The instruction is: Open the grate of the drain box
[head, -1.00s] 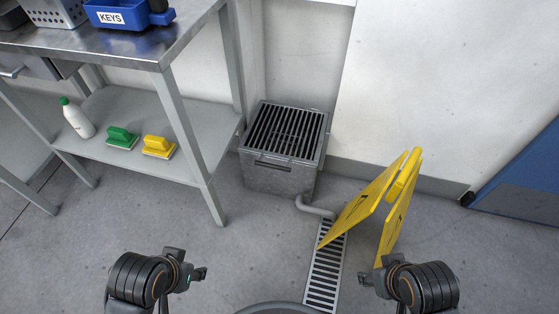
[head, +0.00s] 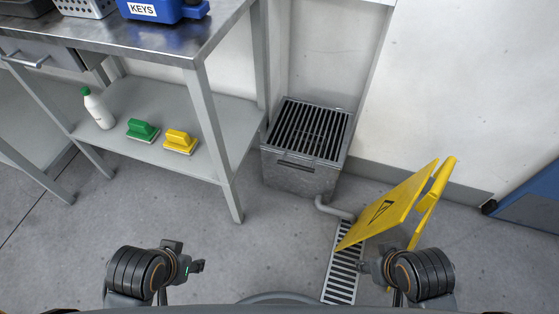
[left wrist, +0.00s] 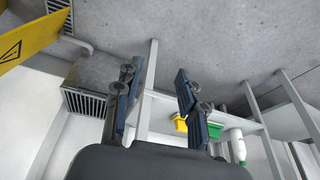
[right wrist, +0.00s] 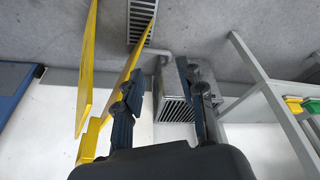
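The drain box is a grey metal box (head: 298,178) on the floor against the wall. Its dark slatted grate (head: 310,130) lies flat and closed on top, with a dark bar handle (head: 296,167) at the front edge. The left wrist view shows the grate (left wrist: 85,103) at the left, and the right wrist view shows it (right wrist: 177,109) partly behind a finger. My left gripper (head: 198,266) is open and empty, low and left of the box. My right gripper (head: 364,267) is open and empty, low and right of it. Both are well short of the box.
A yellow warning sign (head: 388,208) stands right of the box, near my right gripper. A pipe (head: 335,210) runs from the box to a floor drain (head: 342,277). A metal table (head: 215,125) stands left, with a bottle (head: 98,108), green brush (head: 142,131) and yellow brush (head: 180,142).

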